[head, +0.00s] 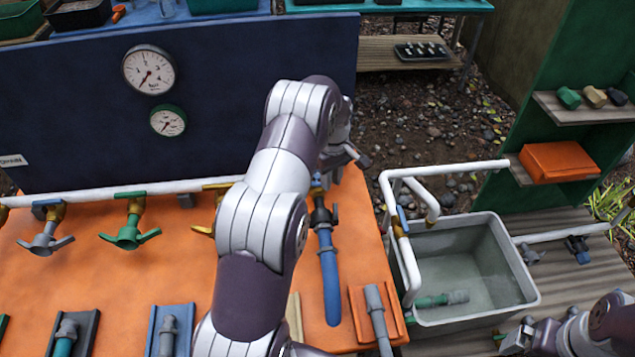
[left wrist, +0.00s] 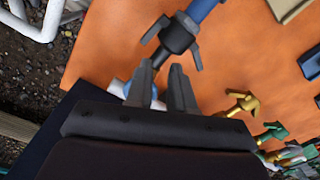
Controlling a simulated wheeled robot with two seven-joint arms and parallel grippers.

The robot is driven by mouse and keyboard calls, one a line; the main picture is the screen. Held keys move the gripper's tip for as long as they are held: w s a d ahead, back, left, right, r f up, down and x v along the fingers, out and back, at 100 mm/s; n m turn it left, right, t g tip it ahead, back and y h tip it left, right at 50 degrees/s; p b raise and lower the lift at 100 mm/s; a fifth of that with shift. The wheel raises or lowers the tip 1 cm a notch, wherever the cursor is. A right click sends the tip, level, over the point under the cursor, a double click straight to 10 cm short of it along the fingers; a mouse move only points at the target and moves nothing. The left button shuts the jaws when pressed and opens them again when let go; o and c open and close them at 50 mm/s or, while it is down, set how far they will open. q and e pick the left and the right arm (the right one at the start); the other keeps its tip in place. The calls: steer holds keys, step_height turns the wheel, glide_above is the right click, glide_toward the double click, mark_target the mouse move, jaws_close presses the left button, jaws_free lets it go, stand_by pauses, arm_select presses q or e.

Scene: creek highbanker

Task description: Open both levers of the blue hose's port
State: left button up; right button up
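The blue hose (head: 329,280) hangs down the orange panel from a black coupling (head: 322,216), its port on the white pipe. In the left wrist view the black coupling (left wrist: 178,38) has two grey levers. One lever (left wrist: 153,31) lies on the picture's left and slants toward the fingers; the other (left wrist: 196,58) sticks out on the right. My left gripper (left wrist: 160,80) is open and empty, its two fingers apart just beside the coupling, over the pipe end. In the head view my arm partly hides the port. My right gripper (head: 512,340) is at the bottom right, away from the port.
A grey tub (head: 525,275) with water and white pipes stands right of the panel. Other valves, green (head: 130,235) and grey (head: 45,240), line the pipe to the left. A grey fitting (head: 375,310) lies on an orange block right of the hose. A dark blue board stands behind.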

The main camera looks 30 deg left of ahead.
mark_target(335, 205)
arm_select(q)
steer(key=f+m, duration=0.2)
steer(key=f, duration=0.1)
steer(key=w+f+m+p, duration=0.1)
steer(key=f+m, duration=0.1)
steer(key=f, duration=0.2)
steer(key=w+f+m+p, duration=0.1)
steer(key=f+m, duration=0.1)
steer(key=f, duration=0.2)
steer(key=shift+w+d+f+m, duration=0.15)
steer(key=shift+f+m, duration=0.1)
steer(key=shift+m, duration=0.15)
steer(key=shift+w+f, duration=0.1)
steer(key=shift+f, duration=0.15)
arm_select(e)
step_height(335, 205, up, 3)
steer(key=shift+f, duration=0.1)
arm_select(q)
steer(key=shift+c, duration=0.3)
jaws_close()
